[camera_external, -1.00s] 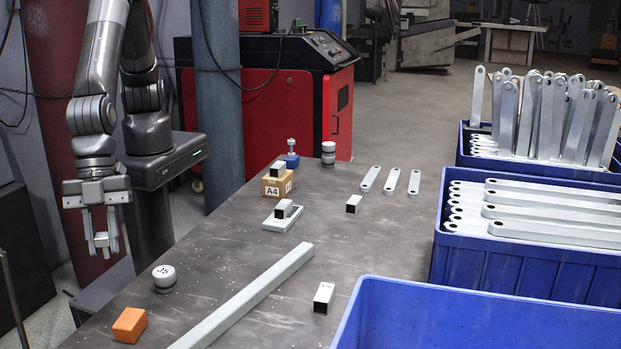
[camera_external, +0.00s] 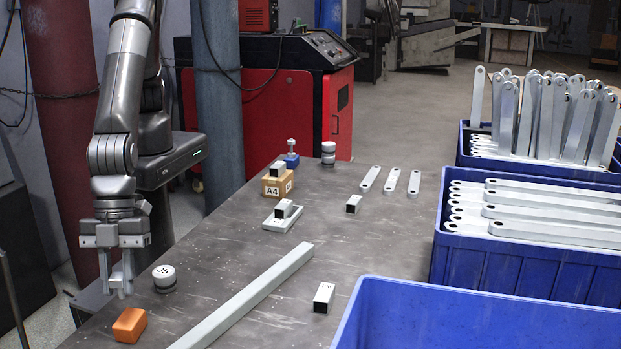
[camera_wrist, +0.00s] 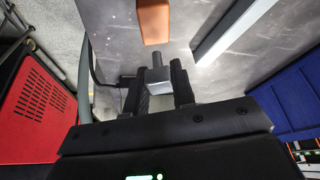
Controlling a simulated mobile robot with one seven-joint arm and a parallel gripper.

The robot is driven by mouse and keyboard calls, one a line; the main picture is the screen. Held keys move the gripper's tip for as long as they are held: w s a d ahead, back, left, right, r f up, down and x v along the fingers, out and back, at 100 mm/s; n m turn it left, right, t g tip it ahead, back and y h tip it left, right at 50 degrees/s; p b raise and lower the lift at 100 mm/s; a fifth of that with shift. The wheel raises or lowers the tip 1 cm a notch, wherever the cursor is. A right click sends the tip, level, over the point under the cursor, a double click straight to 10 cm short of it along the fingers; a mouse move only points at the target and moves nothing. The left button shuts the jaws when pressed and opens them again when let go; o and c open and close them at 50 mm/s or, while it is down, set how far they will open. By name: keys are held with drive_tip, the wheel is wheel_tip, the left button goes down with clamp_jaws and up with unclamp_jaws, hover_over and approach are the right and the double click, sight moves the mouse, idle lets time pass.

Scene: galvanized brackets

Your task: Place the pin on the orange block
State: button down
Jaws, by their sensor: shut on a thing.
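The orange block (camera_external: 129,325) lies on the table near its front left edge. In the wrist view, the block (camera_wrist: 153,21) is just beyond my fingertips. My gripper (camera_external: 117,283) points down above the table's left edge, a little up and left of the block in the outside view. In the wrist view, my gripper (camera_wrist: 160,90) is shut on a grey metal pin (camera_wrist: 157,73) with a narrower end. The pin is apart from the block. Its lower part is hidden between the fingers.
A round piece marked J5 (camera_external: 164,276) stands close right of my gripper. A long bar (camera_external: 250,294) crosses the table. Small square tubes, a box marked A4 (camera_external: 272,188) and a blue piece (camera_external: 291,161) stand further back. A blue crate (camera_external: 480,315) is at right.

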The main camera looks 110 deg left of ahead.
sight(124, 298)
drive_tip(key=shift+w+f, duration=0.1)
drive_tip(key=shift+f, duration=1.9)
drive_tip(key=shift+f, duration=0.1)
drive_tip(key=c, duration=1.2)
unclamp_jaws()
drive_tip(key=v, duration=1.2)
